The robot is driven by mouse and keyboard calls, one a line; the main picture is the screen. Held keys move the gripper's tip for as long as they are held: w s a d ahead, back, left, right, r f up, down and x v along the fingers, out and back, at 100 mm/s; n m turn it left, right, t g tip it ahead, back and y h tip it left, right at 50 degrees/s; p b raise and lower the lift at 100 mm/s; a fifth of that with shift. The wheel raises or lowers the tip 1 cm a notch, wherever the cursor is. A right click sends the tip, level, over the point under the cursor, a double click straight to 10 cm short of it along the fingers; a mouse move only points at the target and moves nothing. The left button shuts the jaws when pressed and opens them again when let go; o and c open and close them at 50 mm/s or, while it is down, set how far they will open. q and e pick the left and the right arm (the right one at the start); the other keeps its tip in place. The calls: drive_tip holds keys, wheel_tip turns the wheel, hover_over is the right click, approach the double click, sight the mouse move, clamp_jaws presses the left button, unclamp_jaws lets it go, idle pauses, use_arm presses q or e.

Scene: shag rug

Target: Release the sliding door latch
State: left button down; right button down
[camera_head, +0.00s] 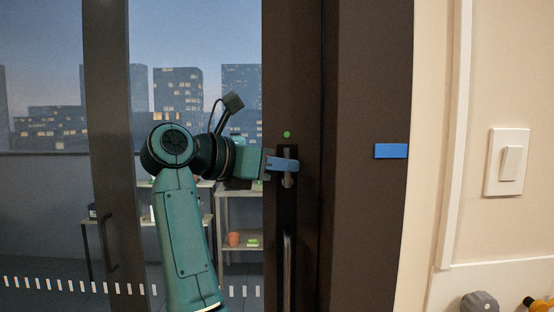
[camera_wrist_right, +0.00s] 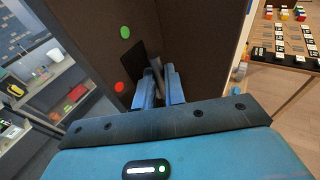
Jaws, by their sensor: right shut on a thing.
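The sliding door has a dark frame (camera_head: 273,80) and glass panes, with a city skyline behind. The latch is a small grey metal lever (camera_head: 288,180) on a black plate, above a long vertical pull handle (camera_head: 286,270). A green dot sits above the latch; in the right wrist view a green dot (camera_wrist_right: 125,32) and a red dot (camera_wrist_right: 119,87) flank the plate. My right gripper (camera_head: 284,163) is at the latch, its blue fingers (camera_wrist_right: 160,88) shut on the lever, which shows between them in the wrist view. The fingers hide part of the lever. My left gripper is not in view.
A blue tag (camera_head: 391,151) is on the dark door jamb to the right. A white light switch (camera_head: 508,162) is on the cream wall. Shelves (camera_head: 240,205) with small items stand behind the glass. A wooden table (camera_wrist_right: 285,60) with several items is at the wrist view's upper right.

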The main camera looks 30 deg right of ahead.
drive_tip(key=c, duration=1.7)
unclamp_jaws()
drive_tip(key=shift+c, duration=0.2)
